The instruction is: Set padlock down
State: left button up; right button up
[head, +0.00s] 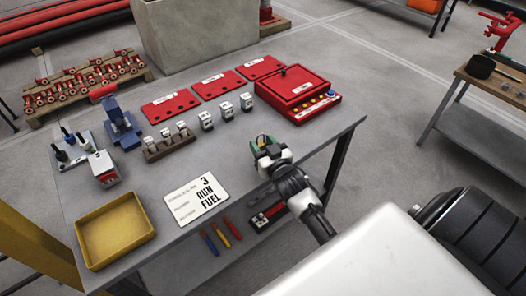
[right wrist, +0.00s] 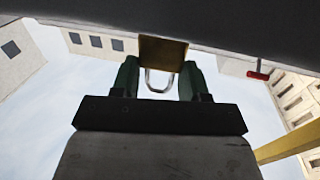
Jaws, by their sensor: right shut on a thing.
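My right gripper (head: 262,145) is over the near right edge of the grey table (head: 250,140), below the red box. In the right wrist view the green fingers of the gripper (right wrist: 158,82) are shut on a padlock with a brass body (right wrist: 163,54) and a silver shackle (right wrist: 160,84). The brass body points away from the palm, and the shackle lies between the fingers. Its far end meets a dark flat surface in that view; I cannot tell whether they touch. In the head view the padlock is mostly hidden by the gripper. My left gripper is not in view.
A red box (head: 298,90), red plates (head: 171,106), several small white-fronted blocks (head: 206,119), a blue device (head: 121,125), a yellow tray (head: 115,229) and a "3 RUN FUEL" card (head: 197,199) are on the table. Bare tabletop lies left of the gripper.

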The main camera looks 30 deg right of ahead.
jog(key=shift+f, duration=1.55)
jog(key=shift+f, duration=0.15)
jog(key=o, duration=1)
jog(key=shift+r, duration=0.2)
jog(key=shift+s+f, duration=0.15)
jog(key=shift+s, duration=0.2)
jog(key=s+a, duration=0.1)
jog(key=s, duration=1)
jog(key=shift+s+b, duration=0.2)
jog(key=shift+b, duration=0.25)
